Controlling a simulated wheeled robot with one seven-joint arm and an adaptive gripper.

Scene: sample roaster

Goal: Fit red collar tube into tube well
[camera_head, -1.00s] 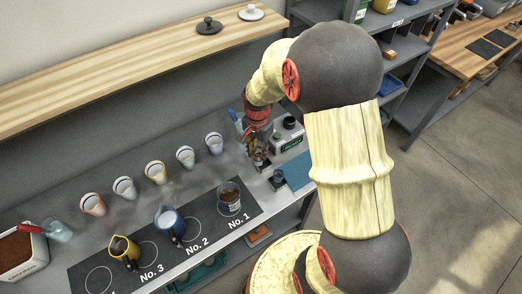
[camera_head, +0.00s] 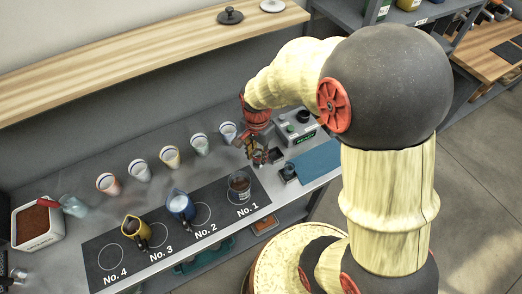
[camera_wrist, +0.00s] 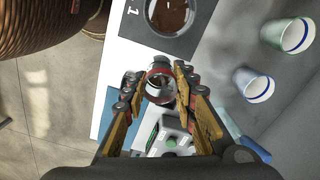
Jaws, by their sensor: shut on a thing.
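My gripper (camera_head: 259,157) is over the counter, between the glass beaker on ring No. 1 and the grey machine. In the wrist view its fingers (camera_wrist: 157,88) are shut on the red collar tube (camera_wrist: 160,85), a clear glass tube with a red band, seen nearly end-on. The tube's lower end is hidden in the head view. A small dark holder (camera_head: 289,173) stands beside the blue mat, right of and below the gripper; I cannot tell for sure that it is the tube well. The tube looks clear of it.
The glass beaker (camera_head: 239,185) with brown contents stands close left of the gripper. The grey machine (camera_head: 298,128) is behind right, and the blue mat (camera_head: 316,160) lies right. Several cups (camera_head: 170,157) line the back. A blue jug (camera_head: 181,206) stands near No. 2.

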